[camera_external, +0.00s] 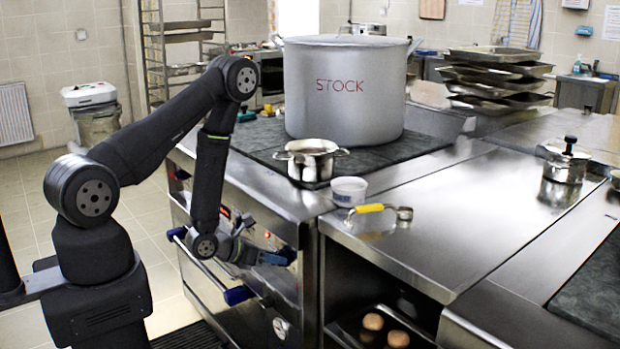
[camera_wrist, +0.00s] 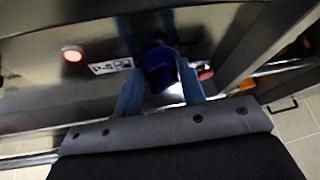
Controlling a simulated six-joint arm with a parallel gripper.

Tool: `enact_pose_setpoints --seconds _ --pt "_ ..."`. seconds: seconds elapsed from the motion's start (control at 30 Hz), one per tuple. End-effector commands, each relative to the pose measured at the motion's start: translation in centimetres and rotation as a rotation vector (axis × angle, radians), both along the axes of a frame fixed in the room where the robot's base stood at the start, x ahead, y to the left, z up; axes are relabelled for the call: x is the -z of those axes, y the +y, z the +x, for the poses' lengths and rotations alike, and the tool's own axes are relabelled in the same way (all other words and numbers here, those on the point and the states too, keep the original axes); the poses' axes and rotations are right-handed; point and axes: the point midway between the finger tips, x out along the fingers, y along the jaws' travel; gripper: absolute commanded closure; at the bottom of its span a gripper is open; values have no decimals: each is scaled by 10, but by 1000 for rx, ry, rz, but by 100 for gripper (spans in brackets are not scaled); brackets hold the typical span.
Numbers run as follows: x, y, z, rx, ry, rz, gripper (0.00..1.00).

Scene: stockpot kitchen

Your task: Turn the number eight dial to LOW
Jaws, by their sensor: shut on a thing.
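A dark blue dial (camera_wrist: 160,68) sits on the steel front panel of the stove in the wrist view. My gripper (camera_wrist: 160,82) has its two blue fingers on either side of the dial, shut on it. In the external view my gripper (camera_external: 284,256) is against the stove front (camera_external: 258,210), and the dial is hidden there. A small white label (camera_wrist: 110,66) is left of the dial. Its print is too small to read surely, and I cannot tell the dial's setting.
A glowing orange-red light (camera_wrist: 72,54) is on the panel. A blue-ended oven handle (camera_external: 238,295) runs below my gripper. A large stockpot (camera_external: 343,90) and a small pot (camera_external: 310,162) stand on the stove top. The floor left of the stove is open.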

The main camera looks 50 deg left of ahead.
Motion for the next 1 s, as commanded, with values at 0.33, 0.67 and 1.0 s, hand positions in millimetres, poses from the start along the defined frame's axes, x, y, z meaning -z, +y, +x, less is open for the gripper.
enact_pose_setpoints --seconds 0.33,0.67,1.0 --pt "0 -1 0 -2 0 70 86" --pt "0 0 0 -2 -1 73 86" --pt "0 -1 0 0 -1 71 42"
